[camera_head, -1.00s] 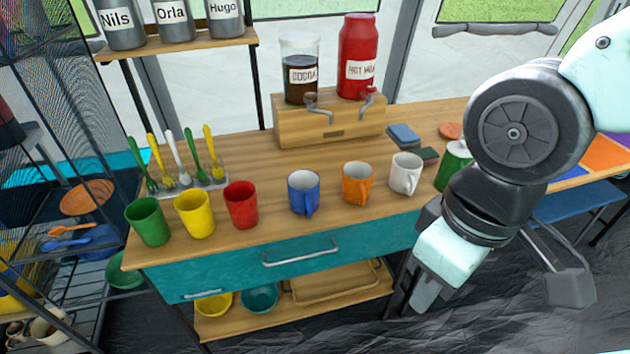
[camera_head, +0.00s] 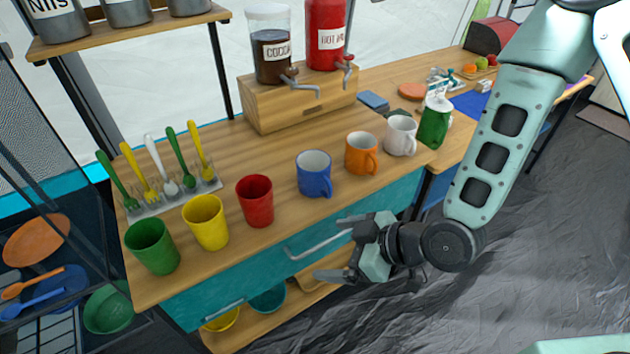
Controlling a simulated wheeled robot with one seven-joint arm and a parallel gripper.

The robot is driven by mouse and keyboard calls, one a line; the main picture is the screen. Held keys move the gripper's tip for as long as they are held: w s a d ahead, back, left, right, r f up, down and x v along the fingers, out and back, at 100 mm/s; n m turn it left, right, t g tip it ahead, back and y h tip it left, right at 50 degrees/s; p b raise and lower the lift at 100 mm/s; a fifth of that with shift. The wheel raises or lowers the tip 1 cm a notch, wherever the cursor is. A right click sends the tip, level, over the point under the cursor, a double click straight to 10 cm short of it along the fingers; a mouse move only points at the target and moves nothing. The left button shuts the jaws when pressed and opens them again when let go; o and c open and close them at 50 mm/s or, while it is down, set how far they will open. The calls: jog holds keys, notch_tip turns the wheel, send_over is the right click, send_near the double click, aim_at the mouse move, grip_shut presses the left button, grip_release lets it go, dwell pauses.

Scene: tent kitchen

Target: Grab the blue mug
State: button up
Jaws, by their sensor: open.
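The blue mug (camera_head: 313,175) stands upright on the wooden counter (camera_head: 270,161), between a red cup (camera_head: 256,202) and an orange mug (camera_head: 361,154). Its inside is white and its handle faces the front right. My gripper (camera_head: 328,246) is open and empty. It shows in front of the counter's teal drawer front, below the blue mug in the picture, with its fingers pointing left. It is apart from the mug.
A white mug (camera_head: 400,136) and a green can (camera_head: 434,122) stand to the right. Yellow (camera_head: 206,223) and green (camera_head: 152,247) cups stand to the left. The cocoa dispenser (camera_head: 271,50) is behind. A drawer handle (camera_head: 312,246) is close to my gripper.

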jog(key=f+t+y, duration=0.1)
jog(key=m+t+h+b, duration=0.1)
jog(key=m+t+b, duration=0.3)
jog(key=m+t, duration=0.45)
send_near(323, 182)
jog(key=shift+n+t, duration=0.55)
jog(key=shift+t, duration=0.2)
jog(key=p+x, duration=0.1)
jog(key=x, duration=0.2)
jog(key=p+x, duration=0.1)
jog(key=x, duration=0.3)
jog(key=f+p+x, duration=0.1)
jog(key=p+x, duration=0.1)
jog(key=x, duration=0.1)
jog(key=shift+w+a, duration=0.1)
jog(key=shift+a, duration=0.35)
jog(key=c, duration=1.1)
